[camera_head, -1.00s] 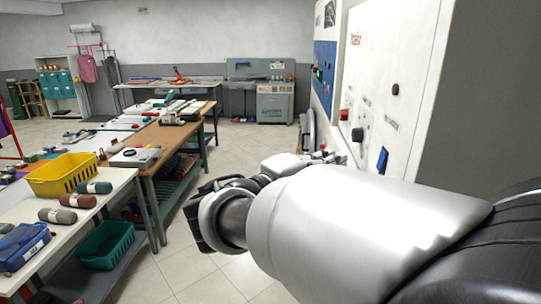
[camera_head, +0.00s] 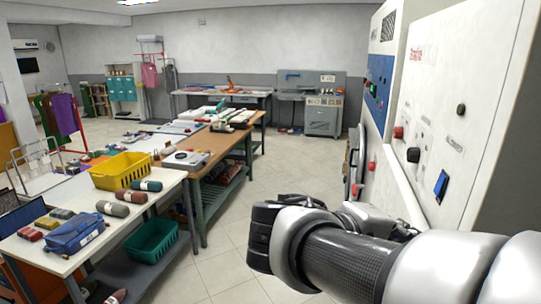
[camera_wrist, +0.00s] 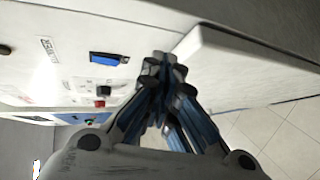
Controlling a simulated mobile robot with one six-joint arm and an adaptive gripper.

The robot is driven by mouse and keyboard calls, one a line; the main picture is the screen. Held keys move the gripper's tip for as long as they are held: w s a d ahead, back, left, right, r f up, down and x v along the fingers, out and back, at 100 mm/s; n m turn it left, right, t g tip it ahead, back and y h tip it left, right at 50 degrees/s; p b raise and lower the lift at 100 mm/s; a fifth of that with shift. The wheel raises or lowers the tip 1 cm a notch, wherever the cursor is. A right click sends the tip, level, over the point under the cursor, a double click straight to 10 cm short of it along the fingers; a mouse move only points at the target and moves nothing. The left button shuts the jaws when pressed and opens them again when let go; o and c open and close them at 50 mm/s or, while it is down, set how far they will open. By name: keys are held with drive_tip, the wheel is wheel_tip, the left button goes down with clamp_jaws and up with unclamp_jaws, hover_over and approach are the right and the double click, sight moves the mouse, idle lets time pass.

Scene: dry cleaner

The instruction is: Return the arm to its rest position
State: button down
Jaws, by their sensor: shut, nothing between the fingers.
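My arm (camera_head: 345,262) reaches in from the lower right of the head view, beside the white machine panel. It is bent, with a dark joint at its left end over open floor. My gripper (camera_wrist: 166,88) shows in the wrist view. Its fingers come together at the tips with nothing between them. I cannot tell the gap between fingertips and panel.
The machine (camera_head: 455,110) stands close on the right. At left, a white table (camera_head: 60,255) holds a yellow basket (camera_head: 120,172), a blue bag (camera_head: 75,233) and rolls; a green basket (camera_head: 152,240) sits below. A wooden bench (camera_head: 215,145) stands beyond. The middle floor (camera_head: 290,165) is clear.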

drive_tip(key=s+a+f+m+g+y, duration=0.1)
drive_tip(key=s+f+m+g+y, duration=0.1)
drive_tip(key=s+f+y, duration=0.7)
drive_tip(key=s+a+f+m+t+y, duration=0.3)
drive_tip(key=s+a+y, duration=0.1)
drive_tip(key=a, duration=0.4)
wheel_tip(320, 180, down, 13)
drive_tip(key=s+g+b, duration=0.1)
drive_tip(key=s+b, duration=0.1)
drive_tip(key=b, duration=0.8)
drive_tip(key=shift+s+a+b, duration=0.15)
drive_tip(key=shift+a+b, duration=0.15)
drive_tip(key=shift+b, duration=0.05)
drive_tip(key=shift+r, duration=0.1)
